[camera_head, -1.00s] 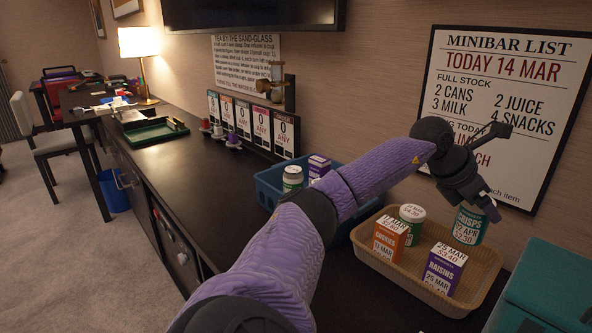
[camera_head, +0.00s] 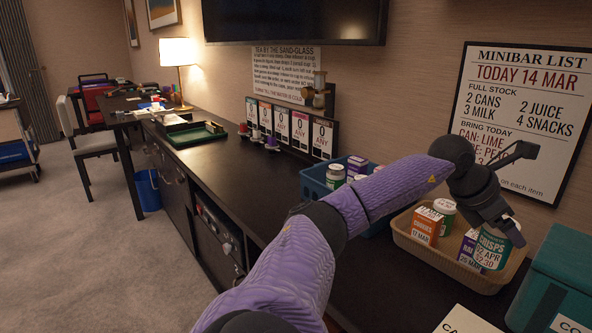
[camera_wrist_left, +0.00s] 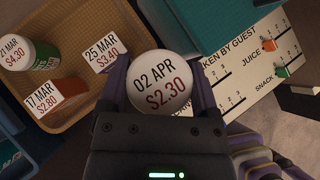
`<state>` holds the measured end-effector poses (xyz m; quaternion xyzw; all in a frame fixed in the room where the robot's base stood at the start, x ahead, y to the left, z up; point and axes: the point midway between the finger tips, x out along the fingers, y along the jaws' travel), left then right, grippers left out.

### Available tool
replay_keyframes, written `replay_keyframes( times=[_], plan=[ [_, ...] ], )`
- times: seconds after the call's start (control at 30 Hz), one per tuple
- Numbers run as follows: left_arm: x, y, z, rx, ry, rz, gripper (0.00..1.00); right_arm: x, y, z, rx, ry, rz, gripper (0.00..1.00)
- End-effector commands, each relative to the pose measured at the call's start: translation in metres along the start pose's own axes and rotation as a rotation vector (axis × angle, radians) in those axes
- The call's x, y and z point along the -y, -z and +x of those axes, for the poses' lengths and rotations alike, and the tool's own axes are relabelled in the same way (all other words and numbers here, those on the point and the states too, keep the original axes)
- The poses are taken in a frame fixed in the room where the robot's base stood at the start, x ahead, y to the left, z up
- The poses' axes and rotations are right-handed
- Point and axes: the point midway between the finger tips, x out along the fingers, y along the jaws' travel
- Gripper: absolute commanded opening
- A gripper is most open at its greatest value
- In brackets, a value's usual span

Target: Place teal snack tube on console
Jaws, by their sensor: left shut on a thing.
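The teal snack tube (camera_head: 491,250) is a crisps tube with a white label and a white lid. My left gripper (camera_head: 505,228) is shut on it, near the lid, above the right front part of the tan tray (camera_head: 416,248). In the left wrist view the lid (camera_wrist_left: 160,88) reads 02 APR $2.30 and sits between the fingers of my left gripper (camera_wrist_left: 158,92). The dark console (camera_head: 225,178) runs along the wall, with bare top left of the tray. My right gripper is not in view.
The tray holds an orange cookies box (camera_head: 426,227), a green-and-white tube (camera_head: 446,213) and a purple raisins box (camera_head: 467,246). A blue basket (camera_head: 314,187) stands behind it. A teal box (camera_head: 560,272) and a tally sheet (camera_wrist_left: 255,72) lie to the right.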

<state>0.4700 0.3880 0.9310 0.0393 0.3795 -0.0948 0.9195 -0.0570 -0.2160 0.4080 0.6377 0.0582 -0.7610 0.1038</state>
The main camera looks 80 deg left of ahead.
Motion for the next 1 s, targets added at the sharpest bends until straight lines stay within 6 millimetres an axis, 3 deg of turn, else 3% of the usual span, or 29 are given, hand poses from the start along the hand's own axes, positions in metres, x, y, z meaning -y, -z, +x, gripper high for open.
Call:
replay_keyframes(
  times=[0.17, 0.37, 1.0],
  plan=[
    [0.015, 0.006, -0.003, -0.005, 0.029, 0.031, 0.17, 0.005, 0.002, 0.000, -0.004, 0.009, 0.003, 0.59],
    [0.049, 0.017, -0.009, -0.007, 0.092, 0.096, 0.17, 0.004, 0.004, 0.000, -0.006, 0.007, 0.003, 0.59],
    [0.217, 0.068, -0.038, 0.000, 0.420, 0.412, 0.17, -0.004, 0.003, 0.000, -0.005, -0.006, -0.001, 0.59]
  ],
)
